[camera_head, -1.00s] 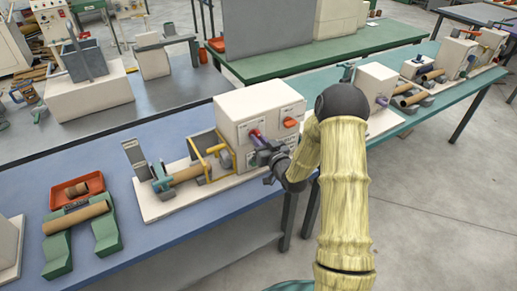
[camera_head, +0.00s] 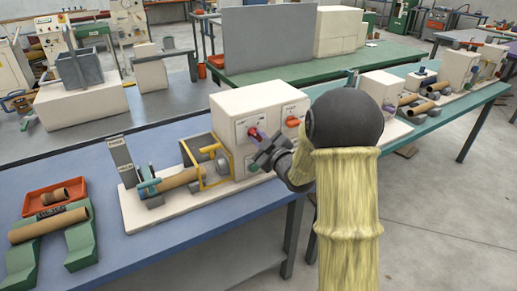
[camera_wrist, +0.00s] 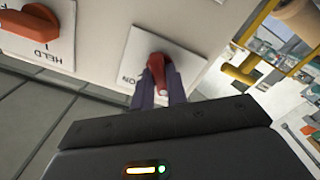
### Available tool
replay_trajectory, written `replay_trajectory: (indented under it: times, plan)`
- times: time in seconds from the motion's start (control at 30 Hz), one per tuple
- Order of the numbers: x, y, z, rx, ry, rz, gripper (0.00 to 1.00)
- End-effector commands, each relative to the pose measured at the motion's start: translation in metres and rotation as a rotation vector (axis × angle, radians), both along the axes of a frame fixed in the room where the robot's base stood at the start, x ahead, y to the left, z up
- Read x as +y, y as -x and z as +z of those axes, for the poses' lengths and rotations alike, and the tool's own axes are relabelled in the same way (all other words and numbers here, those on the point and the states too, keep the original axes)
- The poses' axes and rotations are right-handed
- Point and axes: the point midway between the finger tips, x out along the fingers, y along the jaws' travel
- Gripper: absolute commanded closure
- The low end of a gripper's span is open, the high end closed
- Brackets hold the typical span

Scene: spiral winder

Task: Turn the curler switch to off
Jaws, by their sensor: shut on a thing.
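The winder (camera_head: 262,103) is a white box machine on a blue table. Its front carries a red switch (camera_wrist: 157,72) on a white plate with "ON" printed upside down in the wrist view. My gripper (camera_wrist: 162,88) is shut on the red switch, its purple fingers on either side of the lever. In the head view my gripper (camera_head: 257,137) reaches the machine's front from the right, and its fingers partly hide the switch. An orange knob (camera_head: 292,122), labelled "HELD", sits to the right of the switch; it also shows in the wrist view (camera_wrist: 30,22).
A yellow frame (camera_head: 205,168) and a brown tube (camera_head: 178,180) sit left of the box on the white base (camera_head: 160,213). An orange tray (camera_head: 57,190) and green cradles (camera_head: 80,240) stand further left. More machines stand on the table behind my arm.

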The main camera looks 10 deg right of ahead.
Motion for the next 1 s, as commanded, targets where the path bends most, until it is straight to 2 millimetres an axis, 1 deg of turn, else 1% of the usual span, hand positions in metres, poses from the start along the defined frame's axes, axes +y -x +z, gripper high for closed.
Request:
replay_trajectory:
  times: [0.03,0.3,0.63,0.67,0.73,0.77,1.0]
  plan:
    - [0.0008,0.0004,-0.0043,-0.004,0.019,0.002,1.00]
    - [0.0002,0.0005,-0.0018,-0.018,0.067,0.002,1.00]
    - [0.0002,0.0004,-0.0014,-0.018,0.068,0.001,1.00]
    - [0.0003,0.0004,-0.0014,-0.018,0.068,0.001,0.79]
    - [0.0002,0.0003,-0.0012,-0.017,0.067,0.001,0.66]
    - [0.0003,0.0003,-0.0012,-0.018,0.067,0.002,0.64]
    - [0.0003,0.0002,-0.0005,-0.020,0.066,0.001,0.64]
